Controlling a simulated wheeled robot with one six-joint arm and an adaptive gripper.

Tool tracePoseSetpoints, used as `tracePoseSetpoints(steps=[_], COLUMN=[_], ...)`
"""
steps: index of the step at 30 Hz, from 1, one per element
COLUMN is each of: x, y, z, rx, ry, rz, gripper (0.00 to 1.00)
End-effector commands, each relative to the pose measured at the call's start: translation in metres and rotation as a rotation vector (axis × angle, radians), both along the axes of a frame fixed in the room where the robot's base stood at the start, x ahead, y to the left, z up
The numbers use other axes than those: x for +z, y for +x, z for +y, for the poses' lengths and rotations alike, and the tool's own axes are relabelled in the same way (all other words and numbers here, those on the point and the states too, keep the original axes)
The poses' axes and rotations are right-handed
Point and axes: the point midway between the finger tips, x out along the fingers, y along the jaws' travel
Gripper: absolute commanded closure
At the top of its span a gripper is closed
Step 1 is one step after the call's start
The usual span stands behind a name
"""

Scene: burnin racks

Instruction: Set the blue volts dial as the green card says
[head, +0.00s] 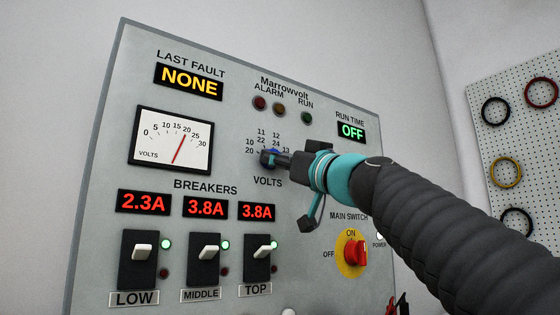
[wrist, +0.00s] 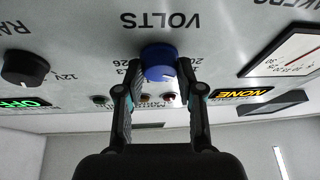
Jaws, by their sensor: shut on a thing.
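The blue volts dial (wrist: 158,62) is on the panel above the word VOLTS. My gripper (wrist: 157,78) is shut on it in the wrist view, one finger on each side. In the head view a bit of blue dial (head: 274,152) shows at the tip of my gripper (head: 281,160), which hides most of it. Numbers ring the dial, some hidden. The dial's pointer mark cannot be made out. The volts meter (head: 172,140) has its red needle near 20. No green card shows in either view.
The grey panel (head: 105,120) also carries a run time display (head: 351,131) reading OFF, several breaker switches with lit green lamps, and a red main switch (head: 352,253). A pegboard (head: 510,130) with coloured rings hangs at the right. A black knob (wrist: 25,68) is beside the dial.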

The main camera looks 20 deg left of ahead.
Motion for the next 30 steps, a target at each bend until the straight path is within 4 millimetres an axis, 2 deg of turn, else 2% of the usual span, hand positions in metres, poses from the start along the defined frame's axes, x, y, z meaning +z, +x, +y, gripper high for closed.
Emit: tracePoseSetpoints(steps=[18, 30], x=[0.0056, 0.0031], y=[-0.0041, -0.0044], z=[0.0031, 0.0038], rx=[0.001, 0.001], ry=[0.337, 0.451], rz=[0.395, 0.529], gripper=[0.98, 0.98])
